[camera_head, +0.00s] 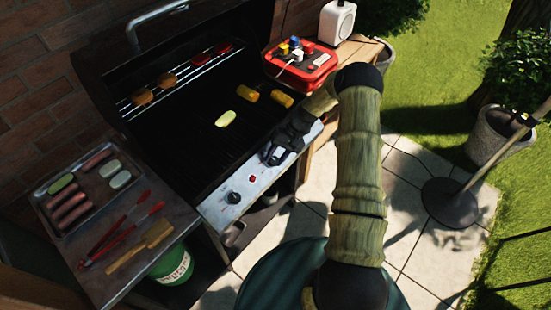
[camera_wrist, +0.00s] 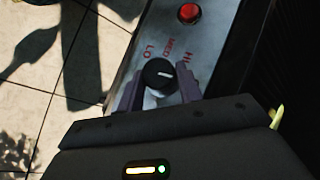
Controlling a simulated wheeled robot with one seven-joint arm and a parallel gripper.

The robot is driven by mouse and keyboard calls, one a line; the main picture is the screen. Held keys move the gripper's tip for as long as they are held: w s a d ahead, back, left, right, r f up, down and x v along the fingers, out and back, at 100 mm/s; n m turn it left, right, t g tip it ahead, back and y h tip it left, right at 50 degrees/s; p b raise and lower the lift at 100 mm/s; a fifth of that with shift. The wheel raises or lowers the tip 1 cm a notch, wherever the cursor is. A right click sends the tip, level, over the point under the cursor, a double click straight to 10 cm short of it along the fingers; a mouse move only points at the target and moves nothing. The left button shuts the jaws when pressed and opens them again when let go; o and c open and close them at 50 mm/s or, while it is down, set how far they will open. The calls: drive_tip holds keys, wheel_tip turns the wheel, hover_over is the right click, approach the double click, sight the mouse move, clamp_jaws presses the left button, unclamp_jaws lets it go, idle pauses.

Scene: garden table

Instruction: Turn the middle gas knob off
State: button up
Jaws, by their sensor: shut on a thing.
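The grill's metal control panel (camera_head: 215,208) runs along the front of the grill. A black round knob (camera_wrist: 159,74) with a white pointer mark sits in the wrist view, beside the printed words LO, MED and HI. My gripper (camera_wrist: 158,92) has one finger on each side of this knob and is shut on it. In the head view my gripper (camera_head: 271,155) is at the panel, right of a red button (camera_head: 252,178), and hides the knob it holds. Another black knob (camera_head: 233,197) is left of the button and free. The button also shows in the wrist view (camera_wrist: 189,12).
The open grill holds patties (camera_head: 166,80), corn (camera_head: 281,99) and other food. A tray of sausages (camera_head: 72,203), red tongs (camera_head: 121,228) and a wooden-handled tool (camera_head: 140,247) lie on the left shelf. A red box (camera_head: 310,68) stands on the right side table.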

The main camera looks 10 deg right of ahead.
drive_tip(key=shift+d, duration=0.1)
drive_tip(key=o, duration=1)
drive_tip(key=b+v, duration=0.3)
drive_tip(key=v, duration=1.4)
drive_tip(key=shift+d+r, duration=0.15)
